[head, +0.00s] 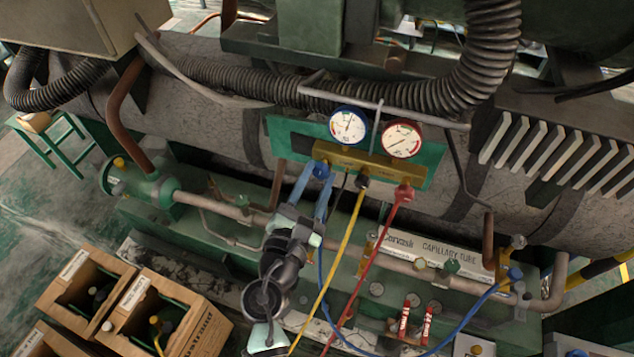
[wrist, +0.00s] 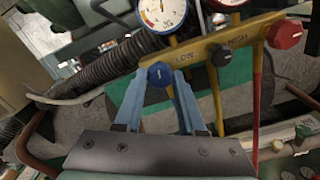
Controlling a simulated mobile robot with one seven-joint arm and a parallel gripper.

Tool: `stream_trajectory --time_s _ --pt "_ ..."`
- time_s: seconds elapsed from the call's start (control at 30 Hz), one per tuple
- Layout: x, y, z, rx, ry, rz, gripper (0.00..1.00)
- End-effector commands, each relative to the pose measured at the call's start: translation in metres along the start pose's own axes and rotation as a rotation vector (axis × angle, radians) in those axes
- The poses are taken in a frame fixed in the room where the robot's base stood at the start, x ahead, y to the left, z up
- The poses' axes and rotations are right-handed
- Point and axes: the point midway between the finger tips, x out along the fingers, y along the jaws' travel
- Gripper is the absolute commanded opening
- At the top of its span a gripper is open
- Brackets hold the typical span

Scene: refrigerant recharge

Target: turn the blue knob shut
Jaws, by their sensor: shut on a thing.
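The blue knob (head: 321,170) sits at the left end of the brass gauge manifold (head: 350,160). In the wrist view the blue knob (wrist: 160,74) shows a white mark on its face, below the word LOW. My gripper (head: 319,178) reaches up to it from below, with one light-blue finger on each side. In the wrist view the fingertips of my gripper (wrist: 160,78) close on the knob's sides. The far side of the knob is hidden.
A blue-rimmed gauge (head: 348,126) and a red-rimmed gauge (head: 402,139) stand above the manifold. A black knob (wrist: 220,56) and a red knob (wrist: 284,34) are to the right. Yellow (head: 342,255) and red (head: 372,255) hoses hang below.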

Motion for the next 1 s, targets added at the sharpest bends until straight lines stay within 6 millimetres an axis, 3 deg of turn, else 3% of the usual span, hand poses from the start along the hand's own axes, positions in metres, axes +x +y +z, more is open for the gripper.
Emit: stream_trajectory --time_s 1.0 --pt "-0.0001 -0.0013 -0.0033 0.964 -0.001 0.000 0.00"
